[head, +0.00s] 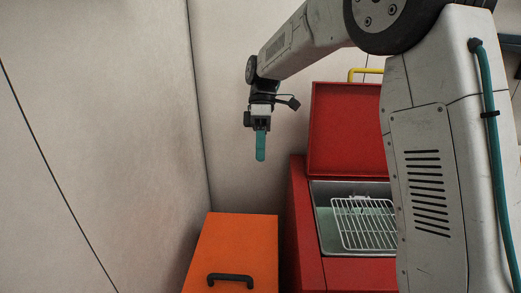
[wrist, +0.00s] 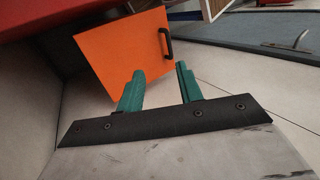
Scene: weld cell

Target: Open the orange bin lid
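The orange bin lid (head: 240,246) lies flat and closed on top of the bin at the lower middle of the head view. Its black handle (head: 230,278) is near the front edge. In the wrist view the orange lid (wrist: 125,50) is beyond the fingers, with the handle (wrist: 166,43) at its right edge. My gripper (head: 260,155) hangs above and behind the lid, pointing down, clear of it. In the wrist view my gripper (wrist: 159,78) shows two teal fingers apart with nothing between them.
A red chest (head: 305,215) stands right of the bin with its red lid (head: 345,128) raised. A white wire rack (head: 365,222) is inside it. A pale wall (head: 100,130) rises at the left. A blue-grey mat (wrist: 255,63) lies on the floor in the wrist view.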

